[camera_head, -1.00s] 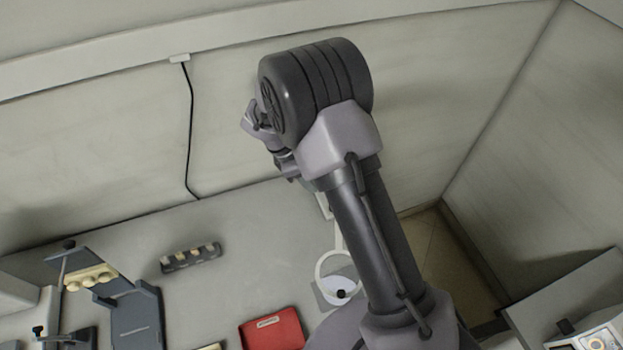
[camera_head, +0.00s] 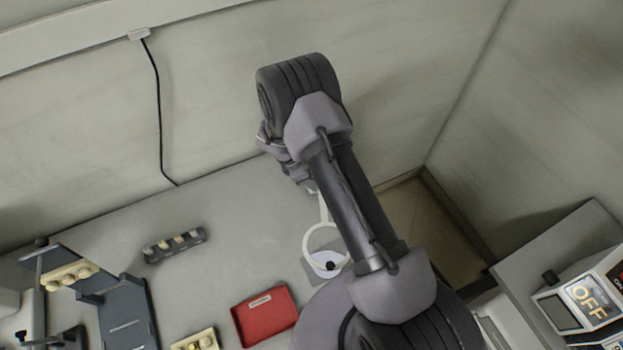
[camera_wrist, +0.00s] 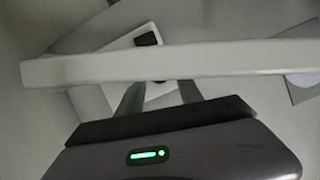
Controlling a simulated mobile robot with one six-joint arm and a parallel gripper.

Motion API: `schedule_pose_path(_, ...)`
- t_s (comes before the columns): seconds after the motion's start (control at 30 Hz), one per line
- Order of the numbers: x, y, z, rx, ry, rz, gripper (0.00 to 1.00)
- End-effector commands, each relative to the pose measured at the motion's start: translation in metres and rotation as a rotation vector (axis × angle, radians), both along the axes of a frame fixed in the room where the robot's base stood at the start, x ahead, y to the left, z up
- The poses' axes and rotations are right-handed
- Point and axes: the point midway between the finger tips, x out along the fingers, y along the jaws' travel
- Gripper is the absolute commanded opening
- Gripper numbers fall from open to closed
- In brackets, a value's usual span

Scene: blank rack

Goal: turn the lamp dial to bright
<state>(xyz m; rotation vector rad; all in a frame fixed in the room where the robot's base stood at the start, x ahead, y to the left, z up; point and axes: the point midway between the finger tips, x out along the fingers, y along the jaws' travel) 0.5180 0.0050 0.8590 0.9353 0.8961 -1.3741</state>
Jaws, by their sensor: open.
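The lamp's white ring head (camera_head: 308,243) hangs over the bench beside my arm in the head view, with a thin white stem rising behind my arm. In the wrist view a white bar (camera_wrist: 230,58), apparently the lamp's arm, crosses the whole picture. Beyond it lies a white base-like piece (camera_wrist: 118,44) with a dark square part (camera_wrist: 146,39); I cannot tell whether this is the dial. The bar hides the fingertips.
A red tray (camera_head: 266,318), a dark rack with small pieces (camera_head: 174,246) and a blue-grey holder (camera_head: 128,318) stand on the bench (camera_head: 225,215). A device reading OFF (camera_head: 590,300) is at right. A black cable (camera_head: 158,110) hangs on the wall.

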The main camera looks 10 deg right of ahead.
Motion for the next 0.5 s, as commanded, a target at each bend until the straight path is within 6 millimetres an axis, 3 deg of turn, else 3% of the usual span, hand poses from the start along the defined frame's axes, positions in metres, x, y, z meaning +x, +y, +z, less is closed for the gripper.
schedule_pose_path(0.33,0.0001,-0.0019,-0.0042,0.000,0.000,0.000,0.43)
schedule_pose_path(0.5,0.0001,-0.0019,-0.0041,0.000,0.000,0.000,0.10)
